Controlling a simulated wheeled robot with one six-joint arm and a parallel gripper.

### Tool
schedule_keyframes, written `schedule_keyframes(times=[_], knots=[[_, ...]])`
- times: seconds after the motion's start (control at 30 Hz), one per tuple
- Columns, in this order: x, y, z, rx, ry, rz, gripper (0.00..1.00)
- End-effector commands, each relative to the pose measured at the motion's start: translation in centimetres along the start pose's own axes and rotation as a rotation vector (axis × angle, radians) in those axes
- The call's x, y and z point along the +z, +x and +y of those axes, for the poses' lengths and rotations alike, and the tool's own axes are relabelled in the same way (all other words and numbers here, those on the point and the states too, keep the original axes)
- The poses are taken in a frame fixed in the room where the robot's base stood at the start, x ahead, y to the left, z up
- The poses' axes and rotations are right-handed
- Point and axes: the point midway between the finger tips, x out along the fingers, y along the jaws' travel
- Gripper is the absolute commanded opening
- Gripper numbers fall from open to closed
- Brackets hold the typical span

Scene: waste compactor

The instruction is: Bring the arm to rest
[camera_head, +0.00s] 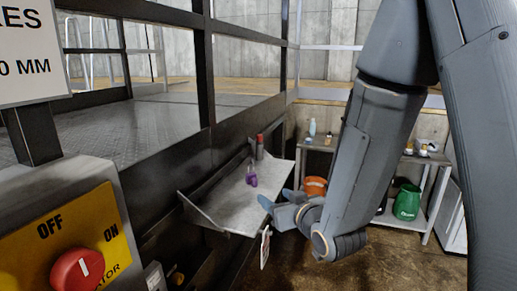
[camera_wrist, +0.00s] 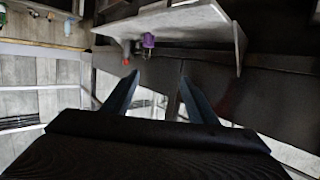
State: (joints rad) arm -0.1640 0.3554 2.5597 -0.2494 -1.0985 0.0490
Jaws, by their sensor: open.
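My arm (camera_head: 365,150) hangs down across the right of the head view, bent at its joints. My gripper (camera_head: 283,209) is at its lower end, in front of the right edge of a grey wall shelf (camera_head: 225,207). In the wrist view my gripper (camera_wrist: 152,100) shows two dark fingers spread apart with nothing between them. The shelf also shows in the wrist view (camera_wrist: 190,22), beyond the fingertips. The gripper does not visibly touch anything.
A purple padlock-like item (camera_head: 251,178) and a red-topped canister (camera_head: 260,147) are on the shelf. A control box with a red knob (camera_head: 77,270) stands at lower left. A rack (camera_head: 430,215) behind my arm holds an orange bucket (camera_head: 315,186) and a green container (camera_head: 407,203). Some floor is clear.

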Motion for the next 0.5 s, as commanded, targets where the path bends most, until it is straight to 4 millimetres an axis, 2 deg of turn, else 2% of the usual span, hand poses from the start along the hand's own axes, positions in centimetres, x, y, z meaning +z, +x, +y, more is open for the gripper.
schedule_keyframes(times=[0.33, 0.5], knots=[[5.6, -0.4, 3.3, 0.087, 0.019, -0.228, 0.53], [10.2, -2.1, 5.7, 0.154, 0.053, -0.428, 0.53]])
